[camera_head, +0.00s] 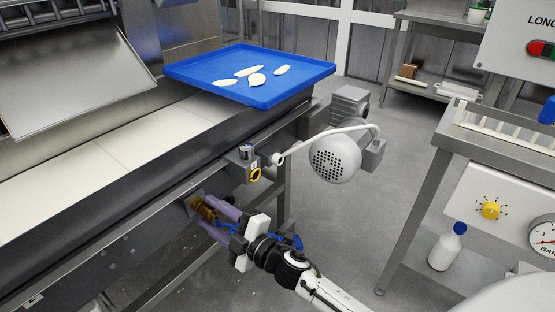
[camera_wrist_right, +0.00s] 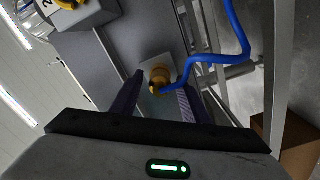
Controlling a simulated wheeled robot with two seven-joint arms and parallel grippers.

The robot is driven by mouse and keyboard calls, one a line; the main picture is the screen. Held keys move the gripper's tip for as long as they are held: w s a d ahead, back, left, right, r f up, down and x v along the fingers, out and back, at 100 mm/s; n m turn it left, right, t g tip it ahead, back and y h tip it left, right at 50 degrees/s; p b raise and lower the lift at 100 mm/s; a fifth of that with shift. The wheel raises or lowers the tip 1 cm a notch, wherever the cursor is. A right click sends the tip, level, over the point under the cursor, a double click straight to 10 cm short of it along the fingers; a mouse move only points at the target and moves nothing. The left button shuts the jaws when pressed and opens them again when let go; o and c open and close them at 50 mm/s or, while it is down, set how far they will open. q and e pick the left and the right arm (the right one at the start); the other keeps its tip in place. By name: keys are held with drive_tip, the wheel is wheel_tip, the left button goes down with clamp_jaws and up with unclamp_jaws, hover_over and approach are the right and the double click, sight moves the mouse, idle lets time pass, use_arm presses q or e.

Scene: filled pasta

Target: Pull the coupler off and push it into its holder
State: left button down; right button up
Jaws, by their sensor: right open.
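The brass-coloured coupler (camera_head: 203,207) sits on a plate on the dark side of the machine, low in the head view. In the right wrist view the coupler (camera_wrist_right: 159,76) shows from its end, with a blue hose (camera_wrist_right: 232,42) leading off to the right. My right gripper (camera_head: 217,217) has purple fingers and is open. Its fingers point at the coupler, one on each side in the wrist view, and I cannot tell whether they touch it. A grey box with a yellow ring (camera_head: 255,174) is above the gripper; I cannot tell whether it is the holder. My left gripper is not in view.
A blue tray (camera_head: 187,74) with several pale dough pieces lies on the machine. A motor (camera_head: 335,158) juts out right of the grey box. The floor between is clear.

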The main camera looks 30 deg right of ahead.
clamp_jaws()
drive_tip(key=shift+s+d, duration=0.25)
drive_tip(key=shift+s, duration=0.4)
idle(0.9)
drive_tip(key=shift+p+v, duration=0.7)
drive_tip(key=shift+v, duration=1.3)
drive_tip(key=shift+s+d, duration=0.1)
drive_tip(key=shift+s, duration=0.2)
drive_tip(key=shift+r, duration=0.1)
